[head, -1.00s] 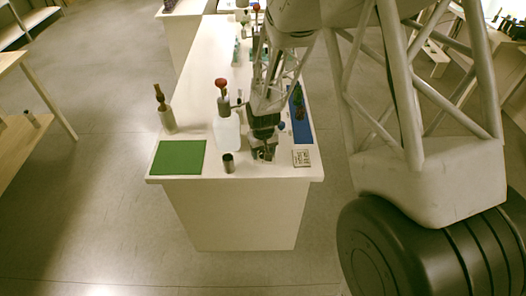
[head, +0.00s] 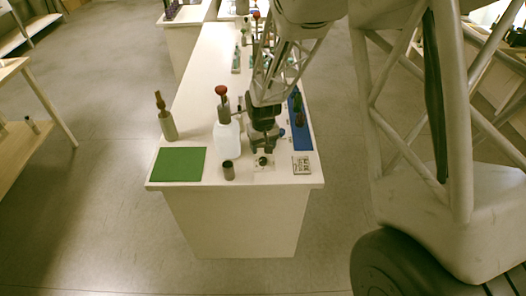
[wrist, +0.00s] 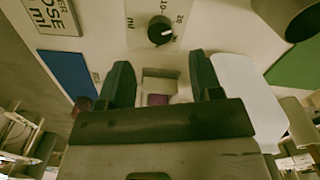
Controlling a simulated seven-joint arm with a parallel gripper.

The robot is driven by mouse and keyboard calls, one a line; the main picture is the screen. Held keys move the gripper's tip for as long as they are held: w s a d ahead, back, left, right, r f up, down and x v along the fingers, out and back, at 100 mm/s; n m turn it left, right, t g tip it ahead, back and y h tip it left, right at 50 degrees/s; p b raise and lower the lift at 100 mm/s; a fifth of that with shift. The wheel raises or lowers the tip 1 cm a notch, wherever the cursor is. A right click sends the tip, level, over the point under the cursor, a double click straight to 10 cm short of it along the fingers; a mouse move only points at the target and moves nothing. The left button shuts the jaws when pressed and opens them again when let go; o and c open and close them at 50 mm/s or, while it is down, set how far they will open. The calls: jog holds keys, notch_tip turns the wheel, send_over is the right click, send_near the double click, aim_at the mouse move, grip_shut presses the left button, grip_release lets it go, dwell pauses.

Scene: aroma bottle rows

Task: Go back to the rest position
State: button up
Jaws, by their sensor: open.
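My gripper (head: 264,147) hangs above the near end of the white table (head: 208,75), with its fingers pointing down. In the wrist view my gripper (wrist: 162,78) shows two dark fingers spread apart with nothing held between them. A black dial knob (head: 262,161) on a pale marked plate lies just in front of the gripper. The knob also shows in the wrist view (wrist: 160,31), beyond the fingertips and apart from them. Its plate carries numbers and "ml".
A white bottle with a red top (head: 227,138) stands close left of the gripper. A dark cup (head: 229,171), green mat (head: 179,164) and brown-topped bottle (head: 166,122) are further left. A printed card (head: 302,165) and blue mat (head: 301,139) lie right.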

jog(key=shift+r, duration=0.55)
jog(key=shift+s+d+r, duration=0.15)
jog(key=shift+d+r, duration=0.05)
jog(key=shift+r, duration=0.2)
jog(key=s+d+r+m, duration=0.1)
jog(key=s+d+r, duration=0.25)
jog(key=r, duration=0.25)
jog(key=s+d+r+t, duration=0.1)
jog(key=s+d+r, duration=0.2)
jog(key=s+r, duration=0.25)
jog(key=s+d+r+m, duration=0.1)
jog(key=s+d+r, duration=0.25)
jog(key=r, duration=0.35)
jog(key=s+d+r, duration=0.2)
jog(key=s+r, duration=0.1)
jog(key=s, duration=0.3)
jog(key=s+d+r+m+t, duration=0.1)
jog(key=s+d+r, duration=0.1)
jog(key=s, duration=0.5)
jog(key=s+d+r+m, duration=0.1)
jog(key=s+d+r, duration=0.1)
jog(key=s, duration=0.5)
jog(key=shift+d+r+t, duration=0.25)
jog(key=shift+r+t, duration=0.05)
jog(key=shift+r, duration=0.5)
